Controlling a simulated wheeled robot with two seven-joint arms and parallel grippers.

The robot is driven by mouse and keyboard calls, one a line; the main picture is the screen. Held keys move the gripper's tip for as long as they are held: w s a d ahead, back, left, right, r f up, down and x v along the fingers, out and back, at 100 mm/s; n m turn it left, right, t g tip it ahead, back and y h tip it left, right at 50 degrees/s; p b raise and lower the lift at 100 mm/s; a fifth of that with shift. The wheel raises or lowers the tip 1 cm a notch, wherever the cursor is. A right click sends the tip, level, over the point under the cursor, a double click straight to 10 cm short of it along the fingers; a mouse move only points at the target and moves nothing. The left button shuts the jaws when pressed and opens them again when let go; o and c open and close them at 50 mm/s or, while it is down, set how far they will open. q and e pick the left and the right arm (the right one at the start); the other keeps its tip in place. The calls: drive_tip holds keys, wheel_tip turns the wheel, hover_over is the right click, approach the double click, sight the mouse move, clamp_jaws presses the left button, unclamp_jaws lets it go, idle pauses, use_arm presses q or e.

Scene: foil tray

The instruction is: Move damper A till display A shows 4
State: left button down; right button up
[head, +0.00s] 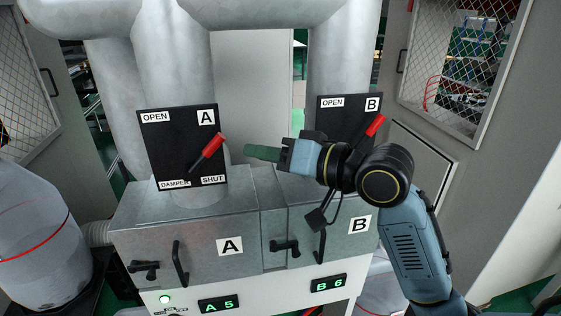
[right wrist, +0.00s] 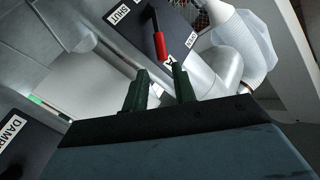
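Damper A's lever has a red handle (head: 208,152) on a black plate (head: 160,140) marked OPEN at top left and SHUT at bottom right. The lever tilts up to the right. Display A (head: 218,305) reads 5 in green. My right gripper (head: 248,151) is to the right of the handle, apart from it, with its green fingers pointing left. In the right wrist view its two fingers (right wrist: 158,88) are apart with nothing between them. The red handle (right wrist: 160,46) shows beyond the fingertips there. My left gripper is not in view.
Damper B's plate (head: 337,118) and red handle (head: 375,125) are behind my right arm, partly covered. Display B (head: 328,284) reads 6. Grey duct boxes with black handles stand below the plates. Large pipes rise behind, and a mesh-door cabinet (head: 440,70) is at right.

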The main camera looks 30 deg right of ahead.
drive_tip(key=shift+v, duration=1.55)
drive_tip(key=s+f+g+h, duration=0.3)
drive_tip(key=f, duration=0.8)
drive_tip(key=s+f+g+h, duration=0.2)
drive_tip(key=s+f, duration=0.1)
drive_tip(key=f, duration=0.8)
drive_tip(key=s+f+n+g+h, duration=0.3)
drive_tip(key=s+f+g, duration=0.2)
drive_tip(key=s+f, duration=0.8)
drive_tip(key=s+f+g+b, duration=0.3)
drive_tip(key=f+b, duration=0.6)
drive_tip(key=f, duration=2.4)
drive_tip(key=s+d+f+b, duration=0.1)
drive_tip(key=s+f+b, duration=0.2)
drive_tip(key=s+f, duration=0.5)
drive_tip(key=s+d+f+b, duration=0.2)
drive_tip(key=s+f+b, duration=0.1)
drive_tip(key=s+f, duration=0.6)
wheel_tip(320, 180, down, 4)
drive_tip(key=shift+f+h, duration=0.1)
drive_tip(key=shift+h, duration=0.3)
